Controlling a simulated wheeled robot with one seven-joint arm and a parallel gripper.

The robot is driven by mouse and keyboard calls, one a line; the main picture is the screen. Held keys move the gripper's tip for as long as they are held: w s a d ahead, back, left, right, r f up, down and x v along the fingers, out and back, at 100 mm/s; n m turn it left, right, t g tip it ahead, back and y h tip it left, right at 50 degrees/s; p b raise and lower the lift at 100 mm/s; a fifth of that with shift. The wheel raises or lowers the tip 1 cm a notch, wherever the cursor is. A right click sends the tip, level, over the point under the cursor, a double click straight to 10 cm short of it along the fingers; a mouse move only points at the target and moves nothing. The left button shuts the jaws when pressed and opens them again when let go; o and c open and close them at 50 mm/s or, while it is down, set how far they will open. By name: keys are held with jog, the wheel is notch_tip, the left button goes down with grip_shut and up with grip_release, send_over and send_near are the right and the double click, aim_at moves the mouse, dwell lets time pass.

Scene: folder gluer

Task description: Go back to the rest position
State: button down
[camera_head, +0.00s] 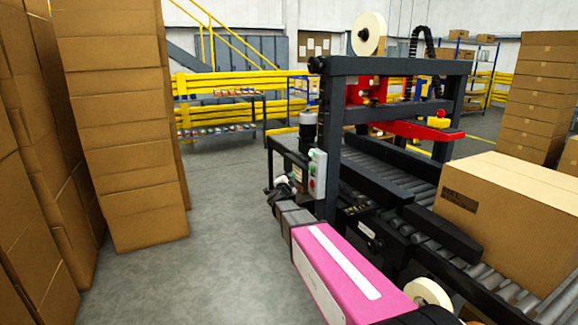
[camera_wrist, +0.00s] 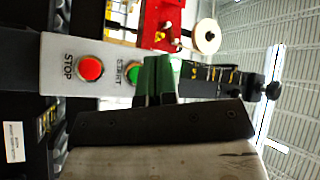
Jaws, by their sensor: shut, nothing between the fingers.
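My gripper (camera_head: 283,187) is at the end of my pink arm, beside the control box (camera_head: 317,175) on the near left post of the machine. In the wrist view my gripper (camera_wrist: 158,75) shows as two dark green fingers, shut and empty. The fingers are just beside the green START button (camera_wrist: 133,73) and cover part of its edge. The red STOP button (camera_wrist: 90,67) is clear of them. I cannot tell whether the fingertips touch the box.
A cardboard box (camera_head: 510,215) sits on the roller conveyor (camera_head: 415,245) at right. The machine's dark frame (camera_head: 395,66) stands ahead. Tall carton stacks (camera_head: 120,120) rise at left, and another stack (camera_head: 535,100) at far right. The grey floor (camera_head: 210,260) between is free.

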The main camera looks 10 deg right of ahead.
jog(key=s+a+f+n+g+y, duration=0.4)
jog(key=s+f+n+g+y, duration=0.4)
jog(key=s+f+n+y, duration=0.45)
jog(key=s+d+f+n+g+h, duration=0.1)
jog(key=s+d+f+g, duration=0.1)
jog(key=s, duration=0.6)
jog(key=s+d+f+n+g+h, duration=0.1)
jog(key=s+d+f+g, duration=0.2)
jog(key=s+g, duration=0.2)
jog(key=s+d+f+n+g+h, duration=0.1)
jog(key=s+d+f+g+h, duration=0.1)
jog(key=s, duration=0.8)
jog(key=shift+s+d+f+n+g, duration=0.25)
jog(key=shift+s+f+n+g, duration=0.1)
jog(key=shift+f+g, duration=0.45)
